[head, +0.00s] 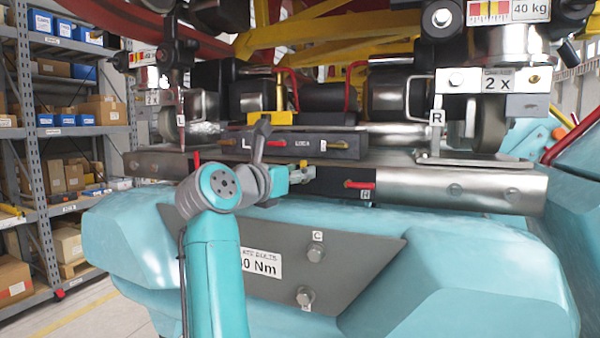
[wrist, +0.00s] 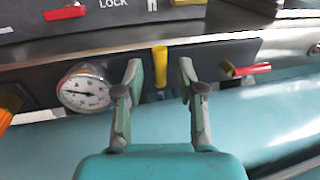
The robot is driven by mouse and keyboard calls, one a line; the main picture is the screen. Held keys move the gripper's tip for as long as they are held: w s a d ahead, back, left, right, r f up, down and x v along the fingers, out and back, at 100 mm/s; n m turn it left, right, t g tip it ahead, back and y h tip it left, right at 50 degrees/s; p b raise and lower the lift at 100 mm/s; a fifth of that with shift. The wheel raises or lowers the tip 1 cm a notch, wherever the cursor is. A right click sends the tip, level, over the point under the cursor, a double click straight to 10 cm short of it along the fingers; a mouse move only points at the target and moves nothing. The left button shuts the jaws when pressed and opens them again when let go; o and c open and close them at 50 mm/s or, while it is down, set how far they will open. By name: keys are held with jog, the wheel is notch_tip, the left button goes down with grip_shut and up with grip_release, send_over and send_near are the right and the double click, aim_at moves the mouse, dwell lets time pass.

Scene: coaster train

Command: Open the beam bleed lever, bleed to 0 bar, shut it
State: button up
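A short yellow lever (wrist: 160,62) points down from a dark panel (wrist: 215,57) on the metal beam. My gripper (wrist: 160,78) is open, with one finger on each side of this lever; whether either finger touches it I cannot tell. A round white gauge (wrist: 84,90) sits on the panel left of the fingers; its reading is too small to tell. A red lever (wrist: 247,70) is on the panel to the right. No label says which one is the bleed lever. In the head view my gripper (head: 298,174) is at the beam front and hides the gauge.
A dark block marked LOCK (head: 310,143) with red and yellow levers lies above the beam (head: 430,190). The teal body (head: 130,235) with a grey bolt plate (head: 350,262) is below. Shelves (head: 60,130) stand at the left.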

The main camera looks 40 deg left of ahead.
jog(key=shift+w, duration=0.6)
grip_shut()
